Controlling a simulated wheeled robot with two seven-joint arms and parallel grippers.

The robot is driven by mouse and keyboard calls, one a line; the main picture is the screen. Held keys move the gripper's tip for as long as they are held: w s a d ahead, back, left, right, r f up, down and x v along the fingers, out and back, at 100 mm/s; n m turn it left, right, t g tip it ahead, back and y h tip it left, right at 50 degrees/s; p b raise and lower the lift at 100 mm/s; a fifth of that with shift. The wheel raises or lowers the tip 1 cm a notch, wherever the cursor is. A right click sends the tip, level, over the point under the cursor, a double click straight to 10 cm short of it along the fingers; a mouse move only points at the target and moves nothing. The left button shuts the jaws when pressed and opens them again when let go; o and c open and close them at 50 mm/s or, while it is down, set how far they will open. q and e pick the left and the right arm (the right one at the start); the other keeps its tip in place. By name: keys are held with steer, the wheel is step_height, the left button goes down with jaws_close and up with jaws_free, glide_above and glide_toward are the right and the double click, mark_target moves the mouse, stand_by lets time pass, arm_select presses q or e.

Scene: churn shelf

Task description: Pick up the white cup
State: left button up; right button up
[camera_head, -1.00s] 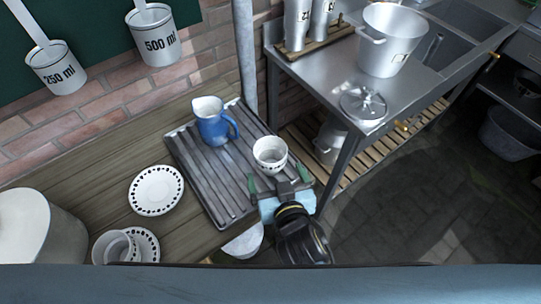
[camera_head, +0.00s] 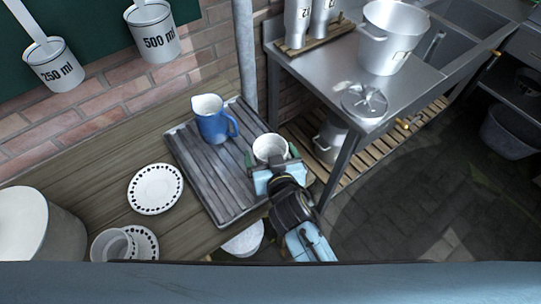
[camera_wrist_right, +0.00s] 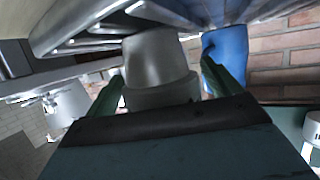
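The white cup (camera_head: 270,147) stands upright near the right edge of the slatted grey tray (camera_head: 222,196) on the wooden counter. My right gripper (camera_head: 272,157) is at the cup's near side, with one green finger on each side of it. In the right wrist view, which looks upside down, the cup (camera_wrist_right: 160,68) appears grey between the two fingers of my right gripper (camera_wrist_right: 163,82). The fingers look spread, with narrow gaps beside the cup, so the gripper is open around it. My gripper hides the cup's lower front. My left gripper is not in view.
A blue jug (camera_head: 213,120) stands behind and left of the cup on the tray. A dotted plate (camera_head: 155,188) lies left of the tray. A clear cup (camera_head: 110,245) and another plate sit at the lower left. A metal table (camera_head: 420,85) with a pot and lid is at right.

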steer(key=c, duration=1)
